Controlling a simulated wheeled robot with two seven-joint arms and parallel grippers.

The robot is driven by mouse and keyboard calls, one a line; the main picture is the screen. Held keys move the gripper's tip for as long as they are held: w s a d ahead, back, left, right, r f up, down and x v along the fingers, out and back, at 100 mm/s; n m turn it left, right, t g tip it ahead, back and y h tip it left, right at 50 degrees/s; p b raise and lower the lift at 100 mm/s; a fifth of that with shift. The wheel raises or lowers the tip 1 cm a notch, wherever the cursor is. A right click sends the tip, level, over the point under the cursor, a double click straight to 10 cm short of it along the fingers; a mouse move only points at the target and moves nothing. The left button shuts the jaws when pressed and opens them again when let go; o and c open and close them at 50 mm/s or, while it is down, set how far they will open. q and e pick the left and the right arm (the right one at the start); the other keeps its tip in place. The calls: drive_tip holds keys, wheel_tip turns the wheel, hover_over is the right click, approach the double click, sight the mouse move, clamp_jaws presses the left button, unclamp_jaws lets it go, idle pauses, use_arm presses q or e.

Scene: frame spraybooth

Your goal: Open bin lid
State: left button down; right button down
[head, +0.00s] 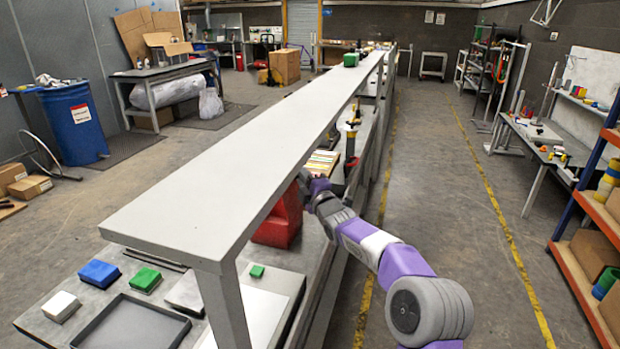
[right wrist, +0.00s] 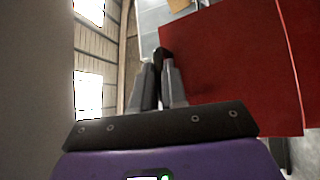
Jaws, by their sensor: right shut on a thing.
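The red bin (head: 279,222) stands on the lower bench under the long raised shelf, partly hidden by the shelf. My right arm reaches in to its upper right side. In the right wrist view a broad red panel of the bin (right wrist: 225,70) fills the right half, with an edge line near its far right. My right gripper (right wrist: 162,62) is shut at the panel's left edge, with a small dark piece at its fingertips. I take this for part of the bin lid; the exact grip spot is unclear. How far the lid is open cannot be told. My left gripper is not in view.
The long grey shelf (head: 205,190) runs above the bench just left of my right arm. A dark tray (head: 130,326), a blue block (head: 99,273) and a green block (head: 145,279) lie on the bench. The aisle floor (head: 445,190) to the right is clear.

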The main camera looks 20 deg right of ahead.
drive_tip(key=shift+f, duration=0.25)
drive_tip(key=c, duration=1.4)
unclamp_jaws()
drive_tip(key=shift+c, duration=0.2)
drive_tip(key=shift+r, duration=0.1)
drive_tip(key=s+f, duration=0.1)
drive_tip(key=s, duration=0.6)
drive_tip(key=shift+s+d, duration=0.25)
drive_tip(key=shift+d, duration=0.05)
drive_tip(key=shift+f, duration=0.15)
